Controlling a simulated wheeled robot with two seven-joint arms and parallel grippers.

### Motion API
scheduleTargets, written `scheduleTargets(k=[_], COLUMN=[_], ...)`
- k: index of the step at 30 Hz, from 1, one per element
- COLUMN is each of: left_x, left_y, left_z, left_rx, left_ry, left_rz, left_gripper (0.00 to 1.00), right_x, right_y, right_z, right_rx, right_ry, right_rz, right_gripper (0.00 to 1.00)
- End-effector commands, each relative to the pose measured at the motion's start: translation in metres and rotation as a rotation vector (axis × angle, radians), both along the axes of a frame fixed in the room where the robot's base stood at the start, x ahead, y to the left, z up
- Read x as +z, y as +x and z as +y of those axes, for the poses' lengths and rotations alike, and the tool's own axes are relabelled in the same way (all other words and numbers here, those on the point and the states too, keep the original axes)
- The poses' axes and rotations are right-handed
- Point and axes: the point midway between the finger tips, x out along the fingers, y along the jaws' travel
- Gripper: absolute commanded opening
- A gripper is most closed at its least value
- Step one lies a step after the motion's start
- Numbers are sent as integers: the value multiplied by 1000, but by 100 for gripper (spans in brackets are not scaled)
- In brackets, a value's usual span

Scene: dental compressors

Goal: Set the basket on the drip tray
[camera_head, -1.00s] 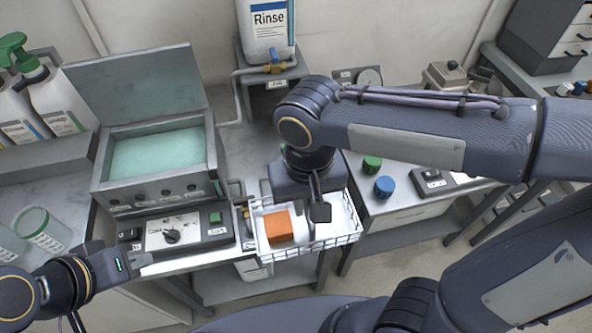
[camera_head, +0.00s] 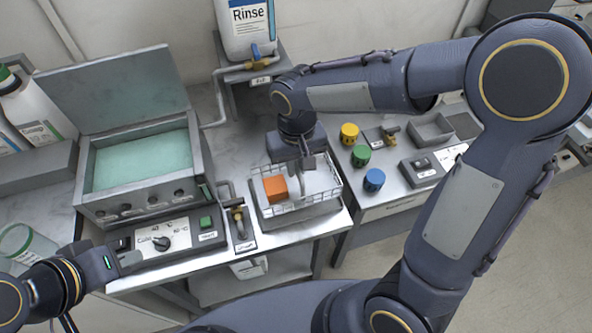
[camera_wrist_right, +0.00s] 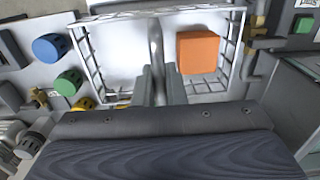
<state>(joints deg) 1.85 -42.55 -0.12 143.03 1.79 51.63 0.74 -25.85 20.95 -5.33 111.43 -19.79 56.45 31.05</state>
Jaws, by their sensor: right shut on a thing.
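The white wire basket (camera_head: 325,193) holds an orange block (camera_head: 275,188). My right gripper (camera_head: 306,172) is above the basket and shut on its upright handle. The right wrist view shows the grey fingers (camera_wrist_right: 157,88) closed around the handle bar (camera_wrist_right: 155,45), with the orange block (camera_wrist_right: 198,52) beside it inside the basket (camera_wrist_right: 115,60). The grey drip tray (camera_head: 300,226) shows as a rim under the basket's front side; the basket hides most of it. I cannot tell whether they touch. My left gripper (camera_head: 130,260) is empty at the lower left, its finger gap unclear.
The bath with its open lid (camera_head: 145,160) and control panel (camera_head: 165,238) stands left of the basket. A brass tap (camera_head: 237,213) is close to the basket's left side. Yellow (camera_head: 349,133), green (camera_head: 361,155) and blue (camera_head: 374,180) knobs stand on the right bench.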

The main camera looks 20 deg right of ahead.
Motion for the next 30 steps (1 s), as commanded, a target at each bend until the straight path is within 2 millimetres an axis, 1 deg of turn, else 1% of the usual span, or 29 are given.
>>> scheduleTargets(k=[2,5,6,10,13,18,19,23,24,30], left_x=[0,1,0,-1,-1,-1,-1,-1,-1,-1], left_y=[0,0,0,0,0,0,0,0,0,0], left_z=[0,0,0,0,0,0,0,0,0,0], left_rx=[0,0,0,0,0,0,0,0,0,0], left_ry=[0,0,0,0,0,0,0,0,0,0], left_rz=[0,0,0,0,0,0,0,0,0,0], left_gripper=[0,0,0,0,0,0,0,0,0,0], right_x=[-4,-14,-21,-38,-42,-42,-43,-43,-43,-42], right_y=[3,11,10,10,10,10,9,9,9,9], right_z=[-1,-3,-3,-3,-3,-3,-3,-3,-3,-2], right_rx=[-1,-1,1,0,-1,0,0,0,0,0], right_ry=[0,-1,-1,0,1,1,0,0,0,1], right_rz=[0,3,3,1,0,0,1,1,1,0], right_gripper=[0,0,0,0,0,0,14,31,33,33])
